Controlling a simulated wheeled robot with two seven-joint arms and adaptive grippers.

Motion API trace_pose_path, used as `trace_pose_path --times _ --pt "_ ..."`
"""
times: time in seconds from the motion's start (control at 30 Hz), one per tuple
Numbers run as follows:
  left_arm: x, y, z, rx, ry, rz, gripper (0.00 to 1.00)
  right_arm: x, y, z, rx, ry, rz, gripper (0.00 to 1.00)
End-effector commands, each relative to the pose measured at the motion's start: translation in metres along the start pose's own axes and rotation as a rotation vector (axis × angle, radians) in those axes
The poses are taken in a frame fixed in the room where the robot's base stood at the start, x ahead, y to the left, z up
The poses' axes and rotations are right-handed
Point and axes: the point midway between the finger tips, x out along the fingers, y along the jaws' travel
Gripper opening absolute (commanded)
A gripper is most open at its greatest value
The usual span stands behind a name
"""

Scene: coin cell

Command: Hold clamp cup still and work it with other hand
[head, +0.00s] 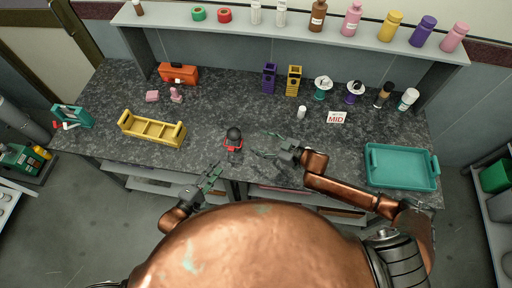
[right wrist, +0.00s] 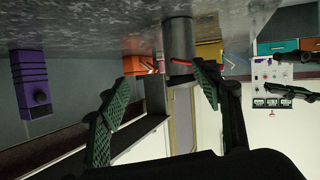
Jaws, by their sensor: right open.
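The clamp cup (head: 233,140), a small black and red piece, stands on the dark speckled counter near its front middle. In the right wrist view a dark grey cylinder (right wrist: 180,38) with a red part, probably this cup, shows beyond the fingers. My right gripper (head: 268,146) is just right of the cup, open and apart from it. Its spread green fingers (right wrist: 158,98) have nothing between them. My left gripper (head: 216,176) is in front of and left of the cup, near the counter's front edge and apart from it. Its finger gap is too small to judge.
A yellow rack (head: 152,130) lies to the left and a teal tray (head: 401,166) to the right. A white MID sign (head: 337,117) and small white bottle (head: 301,112) stand behind my right gripper. The counter around the cup is mostly clear.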

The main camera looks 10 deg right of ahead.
Motion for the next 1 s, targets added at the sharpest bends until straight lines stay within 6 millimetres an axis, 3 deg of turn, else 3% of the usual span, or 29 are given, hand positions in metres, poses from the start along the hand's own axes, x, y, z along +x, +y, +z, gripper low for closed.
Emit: trace_pose_path --times 0.1,0.2,0.37,0.8,1.0 --pt "0.0 0.0 0.0 0.0 0.0 0.0 0.29 0.008 -0.023 0.002 0.1 -0.011 -0.039 0.59" --pt "0.0 0.0 0.0 0.0 0.0 0.0 0.29 0.013 -0.031 0.004 0.138 -0.017 -0.052 0.59" --pt "0.0 0.0 0.0 0.0 0.0 0.0 0.29 0.029 -0.033 0.004 0.147 -0.017 -0.054 0.59" --pt "0.0 0.0 0.0 0.0 0.0 0.0 0.29 0.106 -0.037 0.005 0.142 -0.018 -0.053 0.59" --pt "0.0 0.0 0.0 0.0 0.0 0.0 0.29 0.126 -0.037 0.006 0.142 -0.018 -0.052 0.59"
